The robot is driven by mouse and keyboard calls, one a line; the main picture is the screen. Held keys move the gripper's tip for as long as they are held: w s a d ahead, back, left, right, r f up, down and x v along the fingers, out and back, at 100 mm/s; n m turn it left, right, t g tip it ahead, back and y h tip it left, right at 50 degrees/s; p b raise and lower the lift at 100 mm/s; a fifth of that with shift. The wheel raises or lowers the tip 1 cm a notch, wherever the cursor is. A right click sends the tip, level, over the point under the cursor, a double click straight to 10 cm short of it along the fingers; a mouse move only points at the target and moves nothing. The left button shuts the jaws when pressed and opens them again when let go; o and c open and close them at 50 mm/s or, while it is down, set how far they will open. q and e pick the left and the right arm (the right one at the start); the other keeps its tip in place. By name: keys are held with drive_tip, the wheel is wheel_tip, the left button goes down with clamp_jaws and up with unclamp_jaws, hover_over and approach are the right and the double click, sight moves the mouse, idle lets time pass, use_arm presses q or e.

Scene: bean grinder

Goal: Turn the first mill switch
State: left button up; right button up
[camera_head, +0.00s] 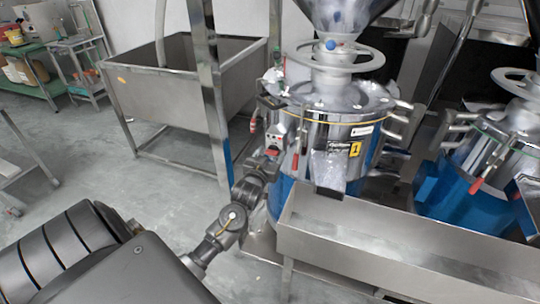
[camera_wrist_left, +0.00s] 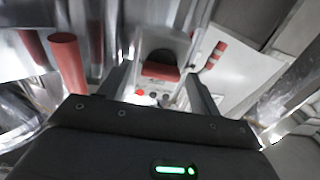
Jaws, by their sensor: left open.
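The first mill (camera_head: 335,125) is a steel drum with a yellow "1" label and a blue lower part, right of centre in the head view. A light switch box with a red switch (camera_head: 272,151) is on its left side. In the left wrist view the red switch (camera_wrist_left: 160,72) lies ahead, between the fingers, with small round buttons just below it. My left gripper (camera_wrist_left: 158,85) is open, its two dark fingers on either side of the switch box; I cannot tell if they touch it. In the head view my left arm reaches up to the box, and its fingertips are hard to make out.
A red handle (camera_wrist_left: 68,62) is close to the left finger in the wrist view. A steel trough (camera_head: 375,240) stands in front of the mill. A second mill (camera_head: 480,165) is at the right.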

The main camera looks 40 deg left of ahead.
use_arm(q)
drive_tip(key=c, duration=1)
use_arm(e)
drive_tip(key=shift+w, duration=0.1)
